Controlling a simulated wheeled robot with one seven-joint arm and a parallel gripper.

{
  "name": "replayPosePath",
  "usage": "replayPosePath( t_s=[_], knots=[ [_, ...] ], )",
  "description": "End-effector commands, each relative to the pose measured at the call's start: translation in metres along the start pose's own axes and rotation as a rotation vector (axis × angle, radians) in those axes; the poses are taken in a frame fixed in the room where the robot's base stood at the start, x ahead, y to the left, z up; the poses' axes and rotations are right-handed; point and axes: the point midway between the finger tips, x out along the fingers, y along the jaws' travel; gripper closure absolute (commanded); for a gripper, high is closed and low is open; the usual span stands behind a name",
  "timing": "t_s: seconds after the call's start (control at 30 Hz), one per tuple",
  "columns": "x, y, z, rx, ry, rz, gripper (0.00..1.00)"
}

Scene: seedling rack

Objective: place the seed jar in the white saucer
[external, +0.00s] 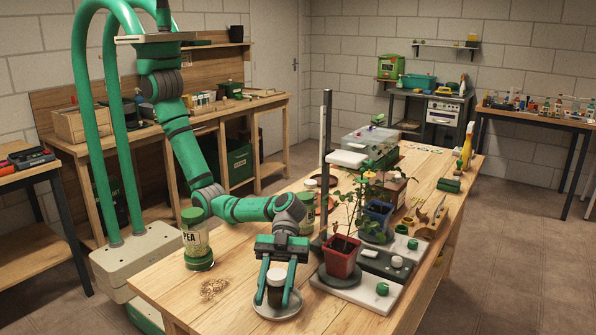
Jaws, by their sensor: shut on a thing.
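My gripper (273,302) points down near the front of the wooden table. Its two green fingers are shut on a small seed jar (275,296) with a pale lid and dark contents. The jar is upright between the fingers. The white saucer (278,314), greyish in this light, lies on the table directly below the jar and around its foot. The jar is within the saucer's outline; I cannot tell whether its base touches the saucer.
A larger jar labelled PEA (195,240) stands to the left, with spilled seeds (213,289) in front of it. A red pot with a seedling (341,257) stands close on the right, beside a dark post (326,150).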

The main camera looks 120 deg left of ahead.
Motion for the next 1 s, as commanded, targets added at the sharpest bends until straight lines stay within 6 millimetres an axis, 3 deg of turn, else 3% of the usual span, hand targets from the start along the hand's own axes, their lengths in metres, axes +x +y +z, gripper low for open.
replayPosePath(
  t_s=[0.13, 0.17, 0.2, 0.23, 0.63, 1.0],
  knots=[
    [0.001, 0.0, 0.003, 0.0, 0.0, 0.0, 0.9],
    [0.001, 0.0, 0.003, 0.0, 0.0, 0.0, 0.57],
    [0.001, 0.0, 0.003, 0.0, 0.0, 0.0, 0.47],
    [0.001, 0.0, 0.003, 0.0, 0.0, 0.0, 0.45],
    [-0.005, -0.001, 0.0, 0.0, 0.0, -0.002, 0.45],
    [-0.072, -0.001, 0.001, -0.001, 0.0, -0.005, 0.45]
  ],
)
